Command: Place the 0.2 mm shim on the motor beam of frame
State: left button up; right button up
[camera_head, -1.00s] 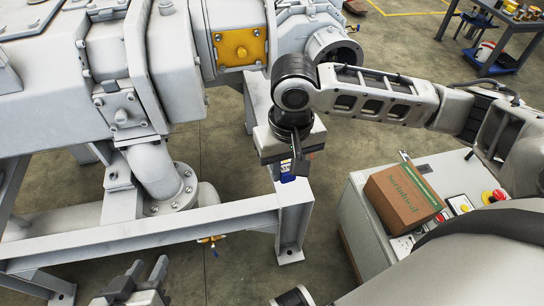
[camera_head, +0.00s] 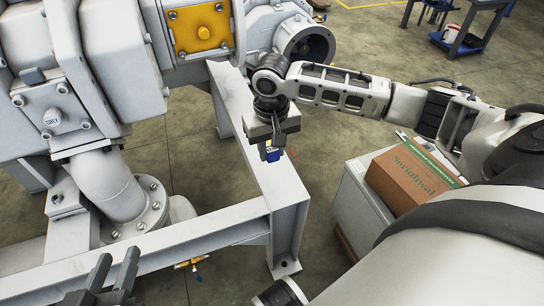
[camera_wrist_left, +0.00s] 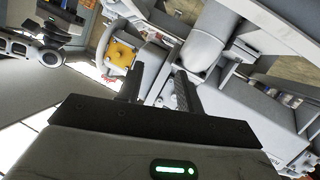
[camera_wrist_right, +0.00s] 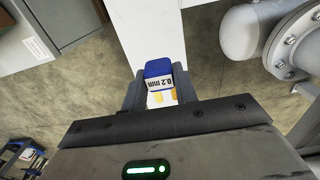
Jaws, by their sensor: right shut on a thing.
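The 0.2 mm shim (camera_wrist_right: 160,78) is a small blue piece with a white "0.2 mm" label and a yellowish part. My right gripper (camera_head: 272,146) is shut on it, and its fingers hold the sides of the shim in the right wrist view. The blue end of the shim (camera_head: 272,154) shows below the gripper in the head view. The light grey frame's beam (camera_head: 281,184) runs under the gripper; whether the shim touches it cannot be told. My left gripper (camera_head: 116,268) is open and empty at lower left, its two fingers apart in the left wrist view (camera_wrist_left: 158,90).
The large grey machine with a yellow plate (camera_head: 200,30) stands on the frame at left and back. A pipe elbow (camera_head: 108,188) is bolted down at left. A cardboard box (camera_head: 412,182) rests on a grey cabinet (camera_head: 360,205) at right. Bare floor lies between.

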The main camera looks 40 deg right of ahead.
aim_at(272, 166)
jog(key=shift+w+d+f, duration=0.3)
jog(key=shift+w+f, duration=0.15)
jog(key=shift+f, duration=0.3)
jog(key=f+b, duration=0.3)
jog(key=shift+w+d+f, duration=0.25)
jog(key=shift+w+d, duration=0.05)
jog(key=shift+w, duration=0.05)
jog(key=shift+f, duration=0.25)
pick_arm(q)
jog(key=shift+w+d+r+n+t+h, duration=0.2)
jog(key=shift+d+r+n+t+h, duration=0.2)
jog(key=shift+d+r+n+h, duration=0.25)
pick_arm(e)
jog(key=shift+r, duration=0.1)
pick_arm(q)
jog(key=shift+a, duration=0.1)
pick_arm(e)
jog(key=o, duration=1)
jog(key=shift+c, duration=0.2)
pick_arm(q)
jog(key=shift+f, duration=0.15)
